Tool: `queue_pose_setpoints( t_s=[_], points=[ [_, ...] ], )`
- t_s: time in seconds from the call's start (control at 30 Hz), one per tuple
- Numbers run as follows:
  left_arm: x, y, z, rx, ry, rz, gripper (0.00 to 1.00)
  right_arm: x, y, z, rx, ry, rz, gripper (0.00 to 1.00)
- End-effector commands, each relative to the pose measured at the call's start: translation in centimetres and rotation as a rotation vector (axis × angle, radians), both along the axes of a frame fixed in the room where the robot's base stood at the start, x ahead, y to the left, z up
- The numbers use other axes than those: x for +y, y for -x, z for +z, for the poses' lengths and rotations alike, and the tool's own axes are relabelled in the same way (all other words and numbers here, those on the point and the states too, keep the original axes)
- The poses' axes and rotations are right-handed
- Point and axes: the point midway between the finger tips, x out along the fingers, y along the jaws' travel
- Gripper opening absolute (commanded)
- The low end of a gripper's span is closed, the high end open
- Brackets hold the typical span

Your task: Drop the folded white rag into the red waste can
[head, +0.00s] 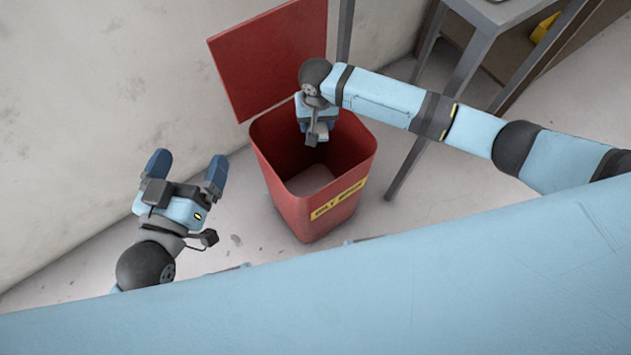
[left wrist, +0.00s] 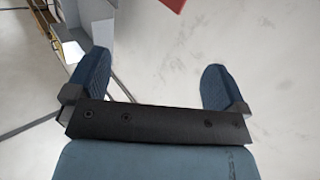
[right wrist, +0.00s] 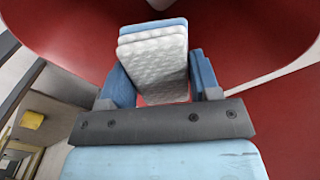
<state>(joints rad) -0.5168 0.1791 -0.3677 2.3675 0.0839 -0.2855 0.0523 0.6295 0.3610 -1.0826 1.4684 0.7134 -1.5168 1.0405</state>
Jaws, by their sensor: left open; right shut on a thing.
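The red waste can (head: 312,215) stands on the floor with its lid (head: 268,58) raised at the back and a yellow label on its front. My right gripper (head: 318,130) points down into the can's mouth. In the right wrist view my right gripper (right wrist: 160,85) is shut on the folded white rag (right wrist: 155,58), a thick layered pad with a blue layer on one side. Red can walls surround it there. In the head view the rag is mostly hidden by the gripper. My left gripper (head: 187,168) is open and empty, left of the can.
A metal table (head: 490,18) with thin legs stands right of the can, close to my right arm. A pale wall (head: 100,90) rises at the left. The floor between my left gripper and the can is clear.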

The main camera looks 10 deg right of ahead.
Motion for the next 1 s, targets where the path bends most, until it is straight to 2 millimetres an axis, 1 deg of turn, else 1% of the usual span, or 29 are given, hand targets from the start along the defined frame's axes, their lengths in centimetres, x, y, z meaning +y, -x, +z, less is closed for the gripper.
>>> queue_pose_setpoints(
  t_s=[0.03,0.1,0.3,0.4,0.73,0.77,0.8,0.87,0.9,1.0],
  points=[
    [-0.3,0.0,0.2,-0.034,0.020,-0.009,1.00,0.0,0.0,-0.9,-0.001,0.000,0.000,0.34],
    [-0.6,0.0,1.1,-0.074,0.047,-0.019,1.00,0.0,0.0,-1.3,-0.001,0.001,0.000,0.34],
    [-1.2,0.2,3.1,-0.157,0.105,-0.041,1.00,-0.1,0.0,-2.1,0.000,0.001,0.000,0.34],
    [-1.4,0.3,3.7,-0.179,0.121,-0.046,1.00,-0.1,0.0,-2.3,0.000,0.001,0.000,0.34],
    [-1.5,0.4,4.1,-0.190,0.131,-0.051,1.00,0.0,0.0,-2.3,0.000,0.001,0.000,0.34],
    [-1.5,0.4,4.1,-0.190,0.131,-0.051,1.00,0.0,0.0,-2.3,0.000,0.001,0.000,0.59],
    [-1.5,0.4,4.1,-0.190,0.131,-0.051,1.00,0.0,0.0,-2.3,0.000,0.001,0.000,0.68],
    [-1.5,0.4,4.1,-0.189,0.130,-0.051,1.00,0.0,0.0,-2.3,0.000,0.000,0.000,0.82],
    [-1.5,0.4,4.1,-0.189,0.130,-0.051,1.00,0.0,0.0,-2.3,0.000,0.001,0.000,0.86],
    [-1.5,0.4,4.1,-0.189,0.130,-0.051,1.00,0.0,0.0,-2.3,0.000,0.001,0.000,0.86]
  ],
)
